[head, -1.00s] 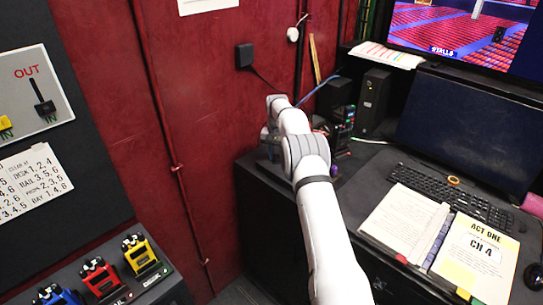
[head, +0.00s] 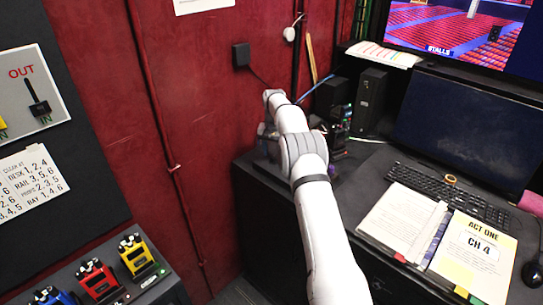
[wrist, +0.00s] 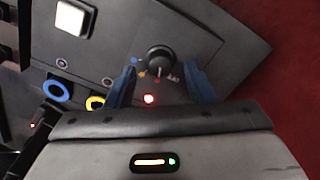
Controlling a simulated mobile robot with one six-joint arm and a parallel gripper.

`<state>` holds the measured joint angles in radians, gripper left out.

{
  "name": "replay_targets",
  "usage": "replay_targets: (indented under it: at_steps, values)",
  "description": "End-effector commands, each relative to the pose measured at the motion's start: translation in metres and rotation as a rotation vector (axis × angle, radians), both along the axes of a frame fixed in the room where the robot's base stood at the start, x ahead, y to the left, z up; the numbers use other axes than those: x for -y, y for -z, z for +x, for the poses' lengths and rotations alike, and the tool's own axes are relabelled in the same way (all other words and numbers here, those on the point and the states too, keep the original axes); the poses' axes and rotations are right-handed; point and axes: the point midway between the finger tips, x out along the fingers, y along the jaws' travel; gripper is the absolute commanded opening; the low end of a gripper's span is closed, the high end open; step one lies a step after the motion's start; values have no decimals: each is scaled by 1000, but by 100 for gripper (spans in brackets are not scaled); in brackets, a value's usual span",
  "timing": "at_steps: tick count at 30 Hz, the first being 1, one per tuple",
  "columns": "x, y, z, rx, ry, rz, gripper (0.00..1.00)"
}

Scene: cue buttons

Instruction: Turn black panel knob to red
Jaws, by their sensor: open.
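The black panel knob (wrist: 160,60) shows in the wrist view on a dark grey panel (wrist: 225,50). Small coloured dots, blue, orange and red, lie around its lower left side, and pale marks lie at its lower right. I cannot tell for sure which mark its pointer faces. My gripper (wrist: 159,73) is open, with one blue finger to the left of the knob and one to the right, both apart from it. In the head view the gripper end is mostly hidden by my arm at the desk's back left corner.
In the wrist view a red light (wrist: 149,98) glows below the knob. A blue ring (wrist: 57,91), a yellow ring (wrist: 95,102) and a square white button (wrist: 72,19) are on the left. A black speaker-like box (head: 371,98) and keyboard (head: 450,190) stand right of my arm.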

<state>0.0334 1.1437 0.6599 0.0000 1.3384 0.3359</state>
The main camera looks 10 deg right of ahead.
Motion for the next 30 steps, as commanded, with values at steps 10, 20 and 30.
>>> replay_targets:
  at_steps: [10,20,30]
  values:
    - [0,-53,0,1,0,0,48]
    - [0,-59,-1,-2,0,0,48]
    - [-3,-110,-22,29,-33,-2,48]
